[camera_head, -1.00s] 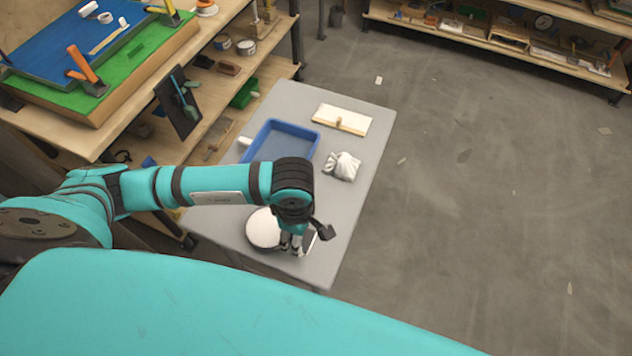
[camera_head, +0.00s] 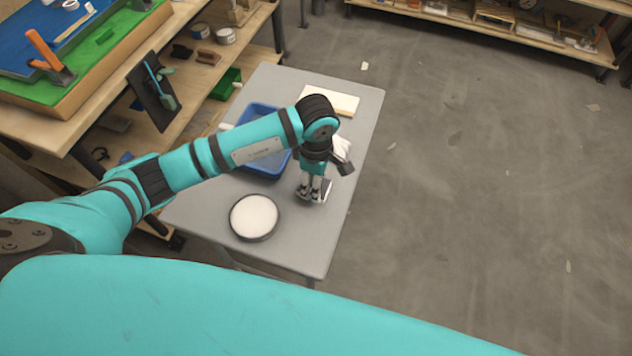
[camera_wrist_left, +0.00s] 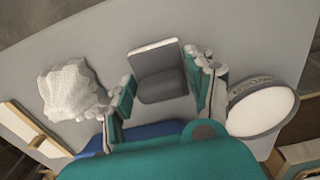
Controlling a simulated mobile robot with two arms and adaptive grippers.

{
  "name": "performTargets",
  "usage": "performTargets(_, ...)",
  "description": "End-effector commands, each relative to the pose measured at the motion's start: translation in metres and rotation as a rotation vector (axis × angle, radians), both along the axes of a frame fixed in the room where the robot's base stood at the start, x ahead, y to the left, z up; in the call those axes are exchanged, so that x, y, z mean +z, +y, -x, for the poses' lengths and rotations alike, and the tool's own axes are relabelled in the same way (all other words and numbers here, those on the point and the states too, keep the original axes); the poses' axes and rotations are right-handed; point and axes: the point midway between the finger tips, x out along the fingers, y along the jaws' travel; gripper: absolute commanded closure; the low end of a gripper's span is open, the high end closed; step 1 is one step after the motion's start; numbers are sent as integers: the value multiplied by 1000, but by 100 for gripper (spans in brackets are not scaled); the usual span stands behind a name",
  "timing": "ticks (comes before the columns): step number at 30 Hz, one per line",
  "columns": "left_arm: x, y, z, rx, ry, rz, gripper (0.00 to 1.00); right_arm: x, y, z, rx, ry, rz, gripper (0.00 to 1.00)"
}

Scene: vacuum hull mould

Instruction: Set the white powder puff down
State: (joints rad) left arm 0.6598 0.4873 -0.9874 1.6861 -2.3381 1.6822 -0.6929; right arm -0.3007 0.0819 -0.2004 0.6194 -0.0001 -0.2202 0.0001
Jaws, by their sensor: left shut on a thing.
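My left gripper (camera_head: 314,195) is shut on the powder puff, a small block with a dark grey body and a white face. The puff (camera_head: 327,190) shows partly behind the fingers in the head view. In the left wrist view the puff (camera_wrist_left: 161,77) sits between the fingers of the left gripper (camera_wrist_left: 160,90). It is over the right part of the grey table (camera_head: 205,205); I cannot tell whether it touches the top. My right gripper is out of view.
A round dark-rimmed dish of white powder (camera_head: 254,217) stands nearer me, left of the gripper. A crumpled white cloth (camera_head: 342,149), a blue tray (camera_head: 262,172) and a white board with a wooden edge (camera_head: 335,99) lie beyond. The table's right edge is close by.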

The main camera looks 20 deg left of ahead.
Motion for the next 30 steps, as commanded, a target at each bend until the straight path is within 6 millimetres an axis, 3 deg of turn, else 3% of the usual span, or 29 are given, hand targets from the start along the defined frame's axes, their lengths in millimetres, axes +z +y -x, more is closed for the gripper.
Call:
performTargets(9, -3, 0, -1, 1, -2, 0, 76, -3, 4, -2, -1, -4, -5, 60)
performTargets(10, -3, 0, -1, 1, -2, 0, 43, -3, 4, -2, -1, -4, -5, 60)
performTargets(15, -2, 0, 0, 1, -2, 0, 21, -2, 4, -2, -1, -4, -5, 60)
performTargets(25, 2, 0, 0, 1, -2, 0, 21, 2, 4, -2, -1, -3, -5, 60)
performTargets(30, 23, 0, -2, 0, -6, 0, 21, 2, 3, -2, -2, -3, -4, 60)
